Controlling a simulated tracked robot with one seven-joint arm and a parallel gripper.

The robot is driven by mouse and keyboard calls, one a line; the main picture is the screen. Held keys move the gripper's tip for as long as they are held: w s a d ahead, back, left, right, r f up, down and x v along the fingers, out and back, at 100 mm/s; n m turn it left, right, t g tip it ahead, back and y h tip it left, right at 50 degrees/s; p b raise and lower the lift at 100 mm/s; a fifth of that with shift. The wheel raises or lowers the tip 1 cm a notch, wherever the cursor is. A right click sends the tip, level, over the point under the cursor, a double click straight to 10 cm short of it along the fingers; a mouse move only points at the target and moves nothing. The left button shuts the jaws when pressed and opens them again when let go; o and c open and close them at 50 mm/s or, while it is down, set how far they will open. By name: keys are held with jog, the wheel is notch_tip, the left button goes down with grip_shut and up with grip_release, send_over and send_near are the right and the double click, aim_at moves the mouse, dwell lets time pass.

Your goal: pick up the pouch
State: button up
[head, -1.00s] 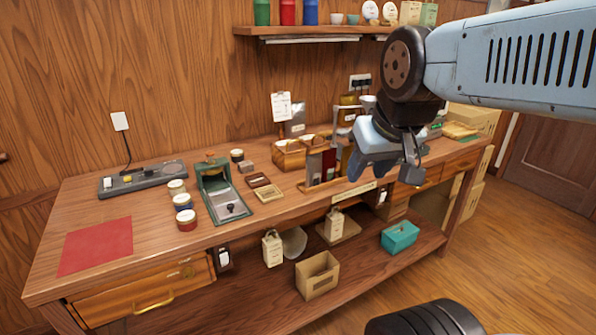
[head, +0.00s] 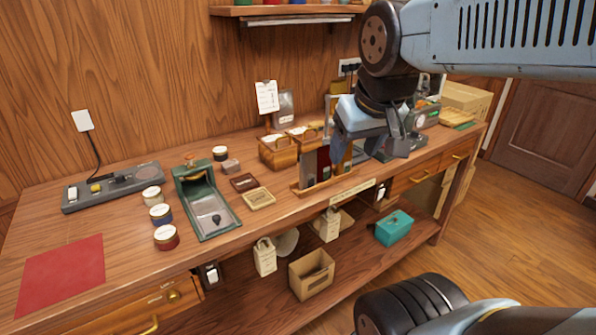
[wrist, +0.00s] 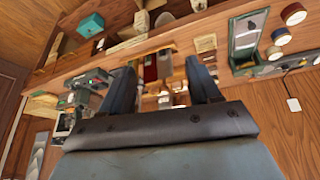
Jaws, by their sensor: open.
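Several flat upright packets stand in a wooden rack (head: 312,190) near the bench's front edge, a dark red one (head: 323,161) among them. A silver pouch (head: 285,106) stands near the wall, and a gold-brown packet (head: 333,106) is partly hidden by my arm. I cannot tell which of these is the task's pouch. My gripper (head: 358,150) is open and empty, above and just right of the rack in the head view. In the wrist view my spread fingers (wrist: 163,82) frame the rack's packets, with the dark red one (wrist: 150,68) between them, apart from both fingers.
A wooden basket (head: 277,153) stands left of the rack, and a scale-like device (head: 425,115) right of it. A green press (head: 207,205), several jars (head: 166,237) and a red mat (head: 62,272) fill the left. The lower shelf holds a teal box (head: 394,228).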

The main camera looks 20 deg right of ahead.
jog(key=w+f+n+g+h, duration=0.3)
jog(key=w+f+n, duration=0.1)
jog(key=w+n, duration=0.15)
jog(key=n+t+h, duration=0.2)
jog(key=n+h, duration=0.7)
jog(key=n, duration=0.7)
send_near(307, 174)
jog(key=w+d+f, duration=0.1)
jog(key=w+d, duration=0.1)
jog(key=w+d+f, duration=0.1)
jog(key=d+f, duration=0.1)
jog(key=shift+w+d+f, duration=0.15)
jog(key=shift+w+d, duration=0.2)
jog(key=shift+w, duration=0.05)
jog(key=shift+s+x, duration=0.15)
jog(key=shift+x, duration=1.15)
jog(key=shift+s+x, duration=0.1)
jog(key=shift+x, duration=1.25)
jog(key=shift+f, duration=0.15)
jog(key=shift+c, duration=0.4)
jog(key=c, duration=1)
jog(key=shift+o, duration=0.2)
